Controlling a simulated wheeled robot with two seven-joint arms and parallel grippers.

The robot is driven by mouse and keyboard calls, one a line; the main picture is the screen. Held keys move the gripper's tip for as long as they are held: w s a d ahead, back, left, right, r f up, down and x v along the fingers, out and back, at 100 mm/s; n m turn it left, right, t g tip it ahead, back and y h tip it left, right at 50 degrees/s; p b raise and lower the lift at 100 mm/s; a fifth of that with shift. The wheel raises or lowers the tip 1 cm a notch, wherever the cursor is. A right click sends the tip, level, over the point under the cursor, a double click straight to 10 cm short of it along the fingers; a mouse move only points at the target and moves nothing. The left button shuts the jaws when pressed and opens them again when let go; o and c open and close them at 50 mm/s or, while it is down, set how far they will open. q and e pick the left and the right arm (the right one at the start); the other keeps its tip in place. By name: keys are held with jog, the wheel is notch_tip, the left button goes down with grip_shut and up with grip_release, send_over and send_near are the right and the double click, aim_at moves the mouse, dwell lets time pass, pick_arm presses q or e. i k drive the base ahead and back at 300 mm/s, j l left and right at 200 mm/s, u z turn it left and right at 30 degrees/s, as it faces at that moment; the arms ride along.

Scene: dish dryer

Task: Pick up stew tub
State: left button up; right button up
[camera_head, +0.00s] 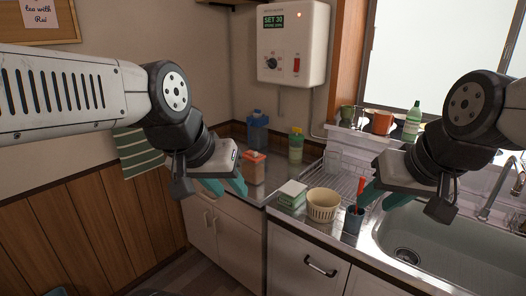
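A clear-sided tub with orange-brown contents and a reddish lid, which looks like the stew tub (252,170), stands upright on the counter left of the sink. My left gripper (226,186) is just left of it in the picture. Its teal fingers are apart, with nothing seen between them. The near finger lies close to the tub in the picture; I cannot tell whether it touches. My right gripper (384,194) hangs near the dish rack and the sink's left edge. Its teal fingers are apart and I see nothing held.
A pale green box (292,194), a cream ribbed bowl (322,205) and a dark cup with a red-handled tool (353,218) line the counter's front edge. A blue jug (258,130) and a yellow-capped bottle (296,147) stand behind. The sink (440,255) is at right.

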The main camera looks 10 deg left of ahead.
aim_at(252, 169)
jog(key=i+l+u, duration=0.1)
jog(key=i+u, duration=0.4)
jog(key=z, duration=0.45)
jog(key=i+j+z, duration=0.1)
jog(key=j+z, duration=0.15)
jog(key=i+j+z, duration=0.1)
jog(key=j+z, duration=0.2)
jog(key=i+j+z, duration=0.1)
jog(key=j+z, duration=0.15)
jog(key=i+j+z, duration=0.15)
jog(key=j, duration=1.25)
jog(key=j+z, duration=0.1)
jog(key=j, duration=1.3)
jog(key=l, duration=0.75)
